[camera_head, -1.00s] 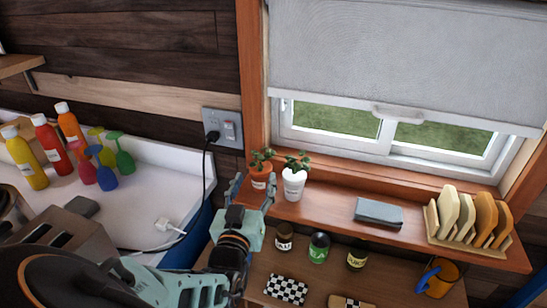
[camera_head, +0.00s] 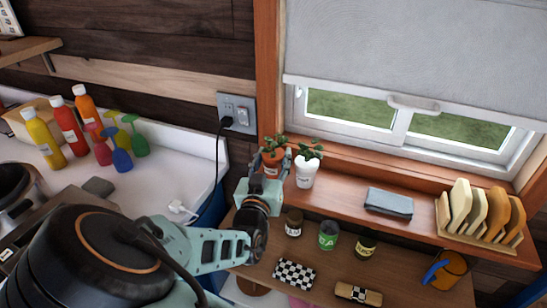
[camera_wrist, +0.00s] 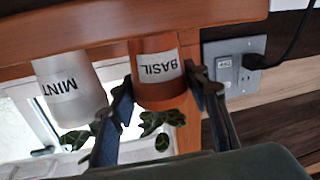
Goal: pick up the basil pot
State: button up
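The basil pot (camera_head: 272,158) is a terracotta pot with a green plant and a white label, standing at the left end of the wooden window sill. It also shows upside down in the wrist view (camera_wrist: 158,92), where the label reads BASIL. My gripper (camera_wrist: 160,80) is open around it, one finger on each side and very close to its wall. I cannot tell whether either finger touches it. In the head view my gripper (camera_head: 272,166) partly covers the pot's lower part.
The white mint pot (camera_head: 305,174) stands close on the right of the basil pot, near one finger. A wall socket (camera_head: 238,112) with a plugged cord is at the left. A folded cloth (camera_head: 388,203) and a rack (camera_head: 484,240) are farther right. Jars (camera_head: 328,236) stand on the shelf below.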

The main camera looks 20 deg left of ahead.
jog(key=c, duration=0.5)
